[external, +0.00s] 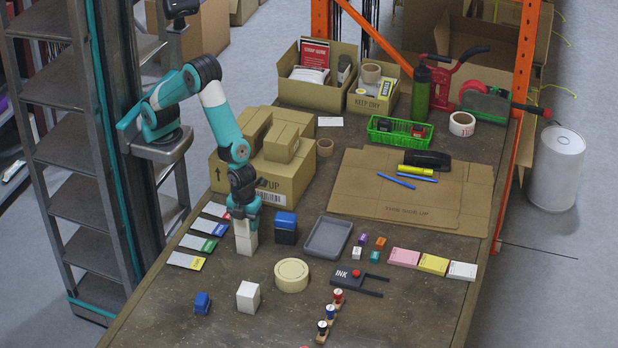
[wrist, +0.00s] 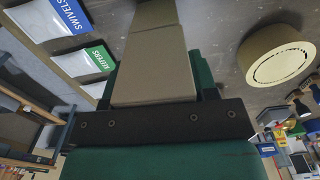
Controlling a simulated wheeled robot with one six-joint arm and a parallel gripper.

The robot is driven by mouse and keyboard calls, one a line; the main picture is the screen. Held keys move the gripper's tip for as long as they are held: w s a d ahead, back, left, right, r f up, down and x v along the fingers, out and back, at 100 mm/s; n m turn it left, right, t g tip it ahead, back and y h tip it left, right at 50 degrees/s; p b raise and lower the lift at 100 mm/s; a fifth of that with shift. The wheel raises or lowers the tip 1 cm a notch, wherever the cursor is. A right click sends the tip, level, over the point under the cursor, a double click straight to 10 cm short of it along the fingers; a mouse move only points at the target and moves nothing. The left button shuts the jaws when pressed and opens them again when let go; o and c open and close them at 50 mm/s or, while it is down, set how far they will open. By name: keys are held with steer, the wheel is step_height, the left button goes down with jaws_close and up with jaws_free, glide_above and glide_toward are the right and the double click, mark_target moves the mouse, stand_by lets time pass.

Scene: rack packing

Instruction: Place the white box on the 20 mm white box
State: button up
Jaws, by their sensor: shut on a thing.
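My gripper (external: 243,211) points down over the left part of the table and is shut on a white box (wrist: 152,70). In the wrist view this box fills the space between the dark fingers. A seam crosses the pale column, and a second pale box (wrist: 154,14) shows beyond it, in line with the held one. In the external view the pale column (external: 246,238) under my gripper reaches the table; I cannot tell whether the two boxes touch. Another white box (external: 248,297) stands apart nearer the front edge. No box size can be read.
A blue box (external: 285,228) stands close right of my gripper, with a grey tray (external: 328,237) beyond. Coloured label cards (external: 203,243) lie left. A blue stamp-like item (external: 202,303) stands in front. Cartons (external: 285,180) stand behind.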

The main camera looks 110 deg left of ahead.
steer(key=shift+f, duration=0.1)
steer(key=o, duration=1)
